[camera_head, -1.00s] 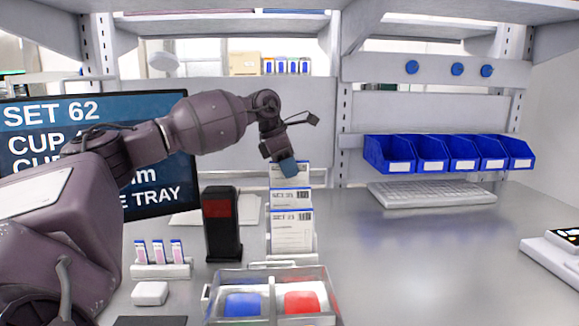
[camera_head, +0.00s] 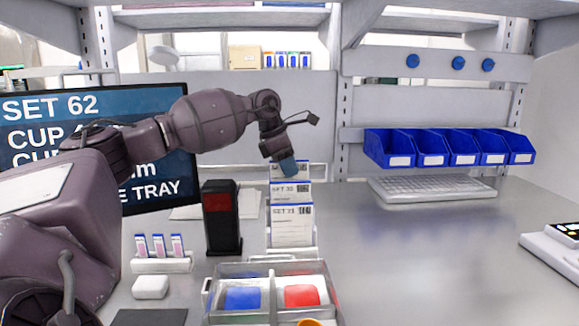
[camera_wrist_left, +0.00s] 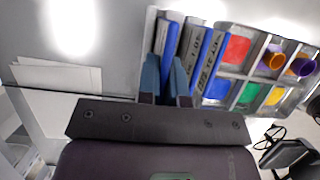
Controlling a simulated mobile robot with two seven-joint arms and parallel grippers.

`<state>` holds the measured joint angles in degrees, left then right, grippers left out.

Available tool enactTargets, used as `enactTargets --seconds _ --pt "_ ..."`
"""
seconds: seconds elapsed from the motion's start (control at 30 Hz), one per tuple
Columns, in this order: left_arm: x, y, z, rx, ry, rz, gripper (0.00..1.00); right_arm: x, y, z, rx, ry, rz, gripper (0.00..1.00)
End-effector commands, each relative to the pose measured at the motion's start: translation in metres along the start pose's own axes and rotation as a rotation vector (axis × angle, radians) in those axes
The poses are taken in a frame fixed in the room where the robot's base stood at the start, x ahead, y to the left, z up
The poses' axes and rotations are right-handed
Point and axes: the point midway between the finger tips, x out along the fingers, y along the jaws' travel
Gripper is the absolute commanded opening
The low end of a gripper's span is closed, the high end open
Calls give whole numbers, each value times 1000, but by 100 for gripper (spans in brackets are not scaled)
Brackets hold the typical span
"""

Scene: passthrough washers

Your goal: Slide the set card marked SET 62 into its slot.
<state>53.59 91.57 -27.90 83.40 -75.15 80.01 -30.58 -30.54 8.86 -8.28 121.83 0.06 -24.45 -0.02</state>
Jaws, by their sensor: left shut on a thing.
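My left gripper (camera_head: 288,168) points down over the back of a white card rack (camera_head: 292,252). Its blue fingers (camera_wrist_left: 166,88) are shut on a blue-edged card (camera_wrist_left: 171,38) at the rear of the row; the fingers hide most of it and I cannot read its marking. In the head view, two white cards with blue tops stand upright in front: one that seems to read SET 30 (camera_head: 291,196) and one that seems to read SET 31 (camera_head: 292,228). I cannot tell how deep the held card sits. My right gripper is out of view.
A clear-lidded tray (camera_head: 270,270) with coloured compartments stands in front of the rack. A black post with a red panel (camera_head: 222,220) stands close left. A monitor (camera_head: 160,195) shows SET 62. Blue bins (camera_head: 430,150) hang above a keyboard (camera_head: 430,188).

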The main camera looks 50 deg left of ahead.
Motion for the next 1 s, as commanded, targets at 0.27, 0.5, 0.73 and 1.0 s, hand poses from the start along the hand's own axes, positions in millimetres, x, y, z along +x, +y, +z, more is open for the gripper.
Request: enactTargets --seconds 0.27,0.5,0.73,1.0 --pt "0 0 0 0 -1 0 30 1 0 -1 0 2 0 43" --pt "0 0 0 0 -1 0 37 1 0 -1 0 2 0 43" --pt "0 0 0 0 0 0 67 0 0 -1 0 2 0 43" --pt "-1 0 1 0 -1 0 67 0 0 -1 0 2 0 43"
